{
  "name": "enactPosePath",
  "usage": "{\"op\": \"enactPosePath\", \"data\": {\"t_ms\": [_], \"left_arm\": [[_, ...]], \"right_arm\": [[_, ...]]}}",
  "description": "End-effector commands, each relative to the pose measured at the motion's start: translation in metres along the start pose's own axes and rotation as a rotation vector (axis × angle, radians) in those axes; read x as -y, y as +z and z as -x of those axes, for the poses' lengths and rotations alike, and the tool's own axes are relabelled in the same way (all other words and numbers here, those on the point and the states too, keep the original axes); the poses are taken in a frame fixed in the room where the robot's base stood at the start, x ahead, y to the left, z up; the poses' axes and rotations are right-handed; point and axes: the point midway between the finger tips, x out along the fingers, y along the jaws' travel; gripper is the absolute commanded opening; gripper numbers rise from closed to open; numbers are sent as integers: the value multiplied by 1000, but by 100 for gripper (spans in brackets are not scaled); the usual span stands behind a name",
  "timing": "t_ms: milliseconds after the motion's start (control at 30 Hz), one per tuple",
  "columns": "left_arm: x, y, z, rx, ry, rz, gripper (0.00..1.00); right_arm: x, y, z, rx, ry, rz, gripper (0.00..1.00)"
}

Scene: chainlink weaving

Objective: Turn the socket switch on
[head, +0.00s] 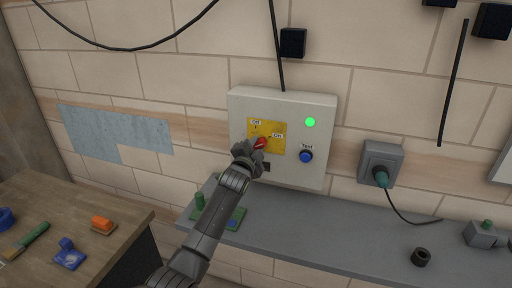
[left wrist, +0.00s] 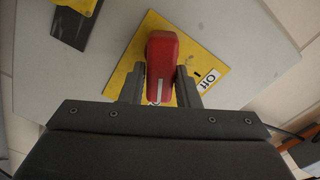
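A light grey control box (head: 310,174) stands against the tiled wall, with a yellow switch plate (head: 279,149) marked Off and On. A red switch handle (head: 260,142) is on the plate. My left gripper (head: 257,147) is at the handle. In the left wrist view, the red handle (left wrist: 162,60) lies between the two fingers of the left gripper (left wrist: 160,85), which sit close along both its sides. The Off label (left wrist: 208,79) shows right of the handle. The gripper partly covers the handle in the head view. My right gripper is not in view.
The box also has a lit green lamp (head: 310,122) and a blue Test button (head: 306,156). A grey shelf (head: 330,232) runs below. A wall socket (head: 380,160) with a plugged cable is at right. A wooden table (head: 60,205) with small items is at left.

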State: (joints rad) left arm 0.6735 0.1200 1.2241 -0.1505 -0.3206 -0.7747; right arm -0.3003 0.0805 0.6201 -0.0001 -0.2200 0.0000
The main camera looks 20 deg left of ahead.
Motion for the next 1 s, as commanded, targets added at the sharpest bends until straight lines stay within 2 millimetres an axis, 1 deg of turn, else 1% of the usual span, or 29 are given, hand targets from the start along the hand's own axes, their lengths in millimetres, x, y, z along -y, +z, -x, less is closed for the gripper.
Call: {"op": "enactPosePath", "data": {"t_ms": [33, 100, 133, 433, 567, 767, 1000], "left_arm": [[0, 0, 0, 1, 1, 0, 36], [0, 0, 0, 1, 1, 1, 45], [0, 0, 0, 1, 1, 1, 47], [0, 0, 1, 0, 0, 3, 47], [-1, 0, 7, 0, 0, 4, 47], [-1, 1, 28, 0, 0, 4, 47], [-2, 1, 61, 0, 0, 3, 47]], "right_arm": [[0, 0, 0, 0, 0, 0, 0], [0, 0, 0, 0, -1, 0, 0], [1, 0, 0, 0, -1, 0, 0], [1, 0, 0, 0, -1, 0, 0], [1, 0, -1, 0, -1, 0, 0], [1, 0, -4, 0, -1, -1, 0], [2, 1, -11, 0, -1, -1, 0]]}}
